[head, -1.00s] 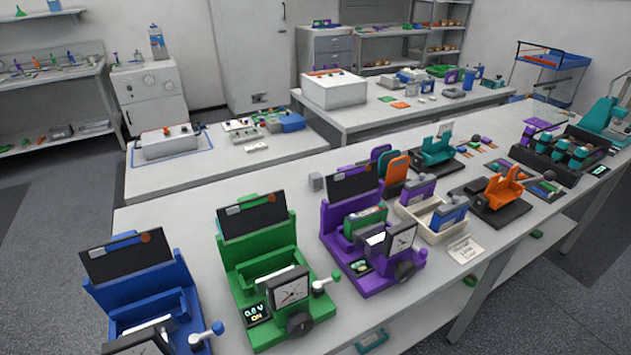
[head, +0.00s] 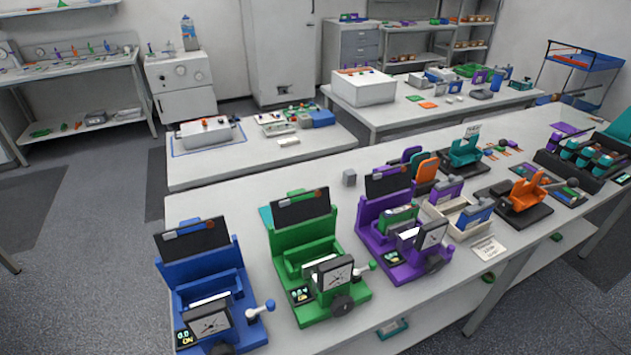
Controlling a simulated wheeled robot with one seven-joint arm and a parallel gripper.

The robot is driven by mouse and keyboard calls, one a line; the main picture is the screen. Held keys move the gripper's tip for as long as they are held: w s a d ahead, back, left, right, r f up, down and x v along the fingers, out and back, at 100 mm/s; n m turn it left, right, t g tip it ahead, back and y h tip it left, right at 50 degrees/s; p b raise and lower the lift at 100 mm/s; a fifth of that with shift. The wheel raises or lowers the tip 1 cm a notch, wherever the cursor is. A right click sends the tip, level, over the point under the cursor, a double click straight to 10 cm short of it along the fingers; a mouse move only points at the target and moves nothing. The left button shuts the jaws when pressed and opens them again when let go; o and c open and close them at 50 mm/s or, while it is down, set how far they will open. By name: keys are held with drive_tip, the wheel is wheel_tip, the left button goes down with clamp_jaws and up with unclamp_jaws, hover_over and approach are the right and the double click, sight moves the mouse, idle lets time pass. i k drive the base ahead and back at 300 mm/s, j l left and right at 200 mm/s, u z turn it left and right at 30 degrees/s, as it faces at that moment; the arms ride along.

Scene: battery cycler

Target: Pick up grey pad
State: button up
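No thing in view is clearly a grey pad. A small grey block (head: 349,178) stands on the near bench, behind the green and purple fixtures. A low grey item (head: 481,93) lies on the back bench, too small to make out. Either could be the grey pad; I cannot tell. My gripper is not in view.
Blue (head: 212,285), green (head: 308,255) and purple (head: 395,225) fixtures line the front of the near bench (head: 240,212). A cream tray (head: 458,228) and an orange clamp (head: 524,190) stand to their right. Open floor (head: 95,240) lies at the left.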

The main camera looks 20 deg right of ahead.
sight(349, 179)
drive_tip(key=i+l+u, duration=0.1)
drive_tip(key=l+u, duration=0.15)
drive_tip(key=l, duration=0.15)
drive_tip(key=i+l+u, duration=0.2)
drive_tip(key=l, duration=0.25)
drive_tip(key=l+u, duration=0.25)
drive_tip(key=l, duration=0.15)
